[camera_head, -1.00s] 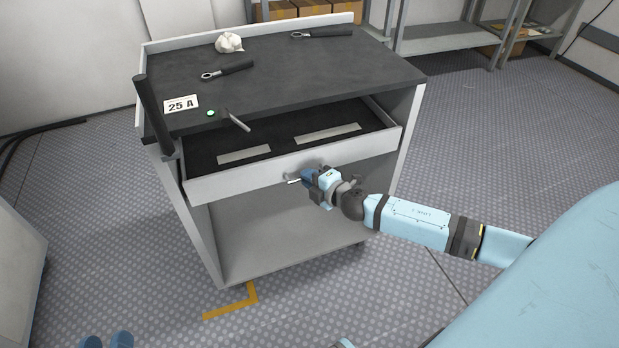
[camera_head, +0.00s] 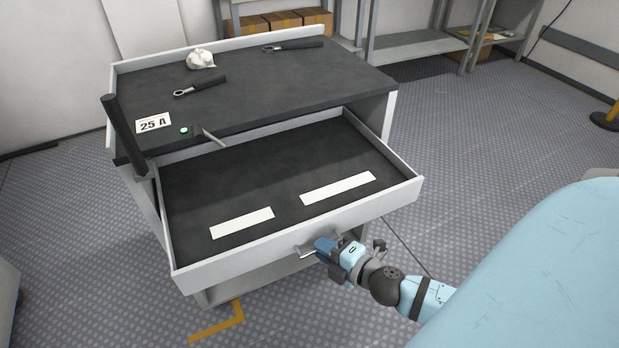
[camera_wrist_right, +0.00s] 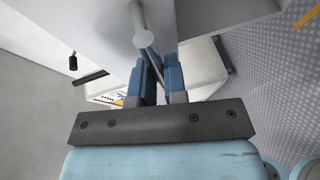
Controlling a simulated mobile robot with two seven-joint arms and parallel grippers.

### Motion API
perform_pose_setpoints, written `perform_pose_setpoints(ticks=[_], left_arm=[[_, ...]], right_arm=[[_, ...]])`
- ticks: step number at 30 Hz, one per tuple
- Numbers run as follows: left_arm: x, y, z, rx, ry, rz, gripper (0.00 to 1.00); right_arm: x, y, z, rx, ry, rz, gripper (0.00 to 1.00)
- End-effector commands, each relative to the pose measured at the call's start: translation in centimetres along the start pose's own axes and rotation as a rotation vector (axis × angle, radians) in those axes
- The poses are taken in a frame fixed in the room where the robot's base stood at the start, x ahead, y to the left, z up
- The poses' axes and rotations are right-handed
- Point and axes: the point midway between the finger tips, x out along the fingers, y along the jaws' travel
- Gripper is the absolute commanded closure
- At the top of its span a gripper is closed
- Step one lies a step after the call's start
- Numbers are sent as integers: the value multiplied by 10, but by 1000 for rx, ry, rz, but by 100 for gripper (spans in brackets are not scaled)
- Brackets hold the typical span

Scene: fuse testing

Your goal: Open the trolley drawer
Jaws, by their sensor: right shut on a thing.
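The trolley (camera_head: 265,75) stands in front of me with its drawer (camera_head: 300,236) pulled well out. The drawer has a dark lining and holds two white strips, a left one (camera_head: 242,222) and a right one (camera_head: 338,188). My right gripper (camera_head: 318,250) is at the middle of the drawer front, shut on the drawer handle (camera_head: 306,254). In the right wrist view the blue fingers (camera_wrist_right: 160,78) close around the handle bar (camera_wrist_right: 143,40). My left gripper is not in view.
Grey shelves (camera_head: 410,45) with boxes stand behind.

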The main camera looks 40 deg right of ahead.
Motion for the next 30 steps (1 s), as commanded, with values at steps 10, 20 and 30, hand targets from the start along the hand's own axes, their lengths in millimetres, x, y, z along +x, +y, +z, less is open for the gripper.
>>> perform_pose_setpoints(ticks=[10, 20, 30], left_arm=[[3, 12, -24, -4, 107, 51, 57], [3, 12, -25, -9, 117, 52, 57], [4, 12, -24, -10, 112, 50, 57]], right_arm=[[-43, -10, -18, 0, -1, 0, 100], [-47, -10, -20, -1, 0, 1, 100], [-47, -10, -20, -1, 1, 1, 63]])
